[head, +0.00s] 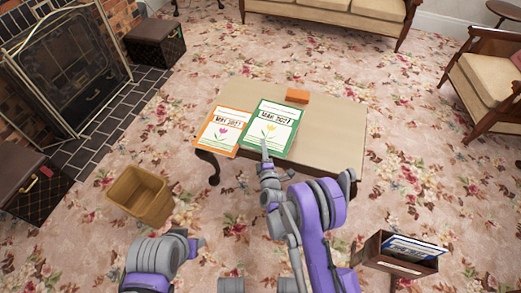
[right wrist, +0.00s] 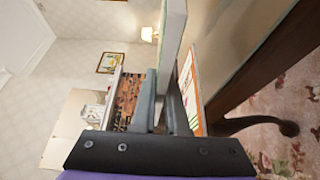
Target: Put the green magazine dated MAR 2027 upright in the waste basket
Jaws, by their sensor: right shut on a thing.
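The green magazine (head: 273,128), with a white cover panel and a yellow flower, is at the near edge of the low table (head: 337,135). Its date is small but reads like MAR 2027. My right gripper (head: 265,148) is shut on its near edge; the right wrist view shows the magazine's pale edge (right wrist: 173,28) between the fingers. I cannot tell whether it still touches the table. The tan waste basket (head: 142,194) stands on the floor left of the table, its open top up.
An orange-bordered magazine (head: 219,130) lies just left of the green one. A small orange block (head: 297,96) is behind it. A brown box with magazines (head: 400,253) stands at lower right. Carpet between table and basket is clear. The fireplace screen (head: 66,62) is at far left.

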